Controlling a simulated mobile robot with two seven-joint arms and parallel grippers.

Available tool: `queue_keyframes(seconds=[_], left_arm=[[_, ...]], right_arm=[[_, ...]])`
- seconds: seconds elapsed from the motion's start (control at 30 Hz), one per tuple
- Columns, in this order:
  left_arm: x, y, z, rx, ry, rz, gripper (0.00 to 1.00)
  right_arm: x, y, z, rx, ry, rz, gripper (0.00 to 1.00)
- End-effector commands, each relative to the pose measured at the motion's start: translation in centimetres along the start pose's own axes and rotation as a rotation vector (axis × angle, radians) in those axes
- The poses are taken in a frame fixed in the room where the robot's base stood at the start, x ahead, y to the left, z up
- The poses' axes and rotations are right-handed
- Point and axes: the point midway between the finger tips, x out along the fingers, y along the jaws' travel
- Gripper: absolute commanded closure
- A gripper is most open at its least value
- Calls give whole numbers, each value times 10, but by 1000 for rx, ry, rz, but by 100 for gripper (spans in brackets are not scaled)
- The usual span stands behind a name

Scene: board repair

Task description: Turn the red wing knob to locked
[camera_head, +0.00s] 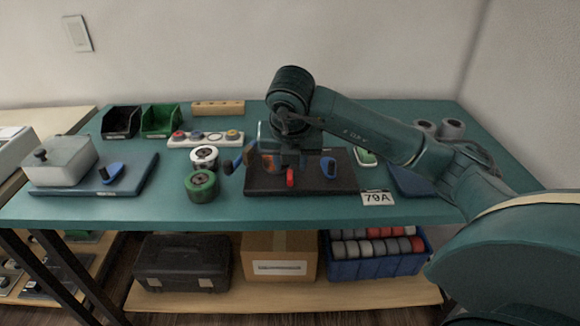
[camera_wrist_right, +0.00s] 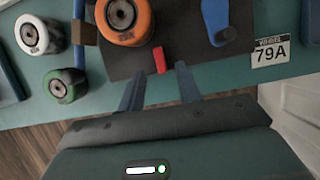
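The small red wing knob (camera_head: 290,178) sits near the front edge of a dark board (camera_head: 345,180) on the teal table. It also shows in the right wrist view (camera_wrist_right: 159,60), its long side running nearly up and down. My right gripper (camera_wrist_right: 160,70) is open and empty, with one dark fingertip on either side of the knob's near end and a gap on both sides. In the head view my right gripper (camera_head: 288,158) hangs over the board and its fingertips are hard to make out. My left gripper is not in view.
An orange-rimmed roll (camera_wrist_right: 125,18) and a blue knob (camera_wrist_right: 218,22) are close to the red knob. A 79A label (camera_head: 377,198) lies at the board's front right. White (camera_head: 204,157) and green (camera_head: 201,185) rolls stand to the left. The front table strip is clear.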

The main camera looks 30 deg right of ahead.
Motion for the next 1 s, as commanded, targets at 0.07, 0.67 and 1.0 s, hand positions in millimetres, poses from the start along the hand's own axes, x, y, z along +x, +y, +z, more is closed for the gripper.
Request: queue_keyframes(seconds=[0.07, 0.67, 1.0], left_arm=[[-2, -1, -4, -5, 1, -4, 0], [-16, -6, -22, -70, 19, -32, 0], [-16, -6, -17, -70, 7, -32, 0]], right_arm=[[-23, 1, 2, 0, -4, 6, 65], [-90, 0, 0, 1, 0, 1, 65], [-89, 0, 0, 1, 0, 1, 65]])
